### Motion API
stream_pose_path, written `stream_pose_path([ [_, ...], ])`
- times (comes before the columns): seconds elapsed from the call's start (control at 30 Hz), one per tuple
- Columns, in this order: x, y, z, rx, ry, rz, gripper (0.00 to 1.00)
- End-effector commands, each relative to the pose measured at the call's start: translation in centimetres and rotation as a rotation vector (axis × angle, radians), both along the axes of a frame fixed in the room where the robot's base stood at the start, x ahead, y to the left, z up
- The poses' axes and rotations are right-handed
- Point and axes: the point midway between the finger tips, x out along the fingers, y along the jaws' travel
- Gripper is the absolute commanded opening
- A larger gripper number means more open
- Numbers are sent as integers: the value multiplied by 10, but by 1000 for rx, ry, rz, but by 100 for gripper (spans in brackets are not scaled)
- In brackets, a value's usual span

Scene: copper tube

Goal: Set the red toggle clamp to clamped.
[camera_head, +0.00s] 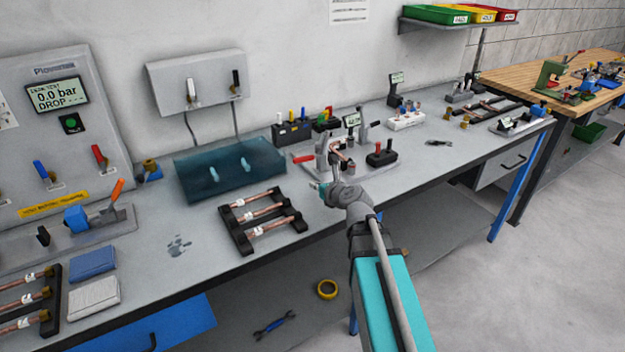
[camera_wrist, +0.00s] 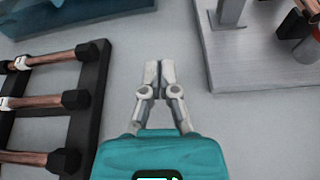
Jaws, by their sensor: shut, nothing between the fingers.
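The red toggle clamp (camera_head: 303,158) shows in the head view as a red handle lying low and roughly level at the left side of a grey fixture plate (camera_head: 375,173). Its finer parts are too small to make out. My gripper (camera_head: 316,187) is in front of the fixture, to the left of its near edge. In the wrist view my gripper (camera_wrist: 160,66) is shut and empty, its fingertips over bare bench. The fixture plate (camera_wrist: 240,72) fills the upper right there, with a grey post on it; the red handle is out of that view.
A black rack with copper tubes (camera_head: 265,224) lies left of my gripper and also shows in the wrist view (camera_wrist: 93,90). A dark teal mat (camera_head: 215,170) lies behind it. Another clamp with a dark upright handle (camera_head: 363,130) stands on the fixture. Bare bench separates rack and fixture.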

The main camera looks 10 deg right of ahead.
Motion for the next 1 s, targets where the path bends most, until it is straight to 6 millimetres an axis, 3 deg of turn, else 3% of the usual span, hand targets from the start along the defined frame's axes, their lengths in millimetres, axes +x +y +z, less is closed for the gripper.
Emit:
stream_pose_path([
  [0.77,87,31,-33,0,0,-1,0],
  [1.0,84,28,-12,0,-1,-3,0],
])
